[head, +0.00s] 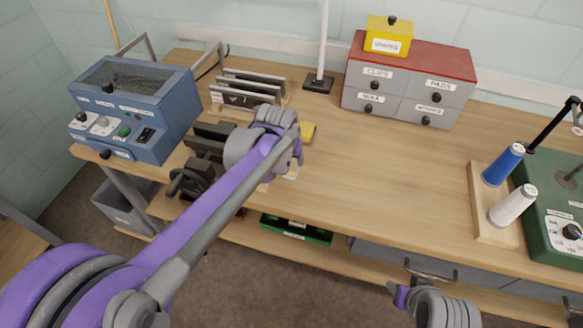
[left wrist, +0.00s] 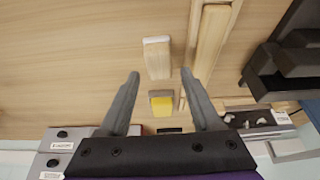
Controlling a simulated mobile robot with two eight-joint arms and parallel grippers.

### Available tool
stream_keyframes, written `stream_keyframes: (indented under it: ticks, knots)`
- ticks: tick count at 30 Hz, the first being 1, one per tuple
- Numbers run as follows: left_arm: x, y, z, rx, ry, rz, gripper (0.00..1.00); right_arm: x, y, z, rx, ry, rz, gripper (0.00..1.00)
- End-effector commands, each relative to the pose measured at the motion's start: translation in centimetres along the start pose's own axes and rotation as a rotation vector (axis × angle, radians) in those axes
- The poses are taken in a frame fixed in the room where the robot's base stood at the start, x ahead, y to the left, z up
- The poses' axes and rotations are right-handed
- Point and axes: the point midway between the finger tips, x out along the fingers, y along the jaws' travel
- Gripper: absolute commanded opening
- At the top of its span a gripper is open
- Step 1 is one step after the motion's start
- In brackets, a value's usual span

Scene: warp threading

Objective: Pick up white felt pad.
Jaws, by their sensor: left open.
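In the left wrist view, a small wooden block (left wrist: 158,62) has a white strip, which looks like the white felt pad (left wrist: 156,40), along its upper end. It lies on the wooden table just beyond my left gripper (left wrist: 160,74), which is open and empty. The two fingertips stand on either side of the block's lower end, apart from it; their height above the table is unclear. In the head view my left wrist covers the gripper and most of this spot.
A yellow block (left wrist: 162,105) with a grey edge lies between my left fingers. Long wooden strips (left wrist: 211,42) lie close beside the right finger. A black vise (head: 197,175) stands at the table's front left. A drawer cabinet (head: 398,131) stands behind. The table's middle is clear.

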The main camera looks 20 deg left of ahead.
Motion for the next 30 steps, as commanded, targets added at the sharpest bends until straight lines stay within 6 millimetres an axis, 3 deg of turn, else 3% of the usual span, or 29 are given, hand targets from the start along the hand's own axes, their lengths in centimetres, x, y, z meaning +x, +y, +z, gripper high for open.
stream_keyframes:
  ticks: [12, 21, 23, 30]
  knots:
    - [5.0, 0.2, -0.2, 0.0, 0.0, 0.0, 0.65, 0.1, 0.0, 0.0, 0.0, 0.0, 0.0, 0.5]
    - [5.6, 0.2, -0.2, 0.0, 0.001, 0.0, 0.65, 0.1, 0.0, 0.1, 0.0, 0.0, 0.0, 0.5]
    - [5.6, 0.2, -0.2, 0.0, 0.0, 0.0, 0.58, 0.1, 0.0, 0.1, 0.0, 0.0, 0.0, 0.5]
    - [5.6, 0.2, -0.2, 0.0, 0.0, 0.0, 0.15, 0.1, 0.0, 0.1, 0.0, 0.0, 0.0, 0.5]
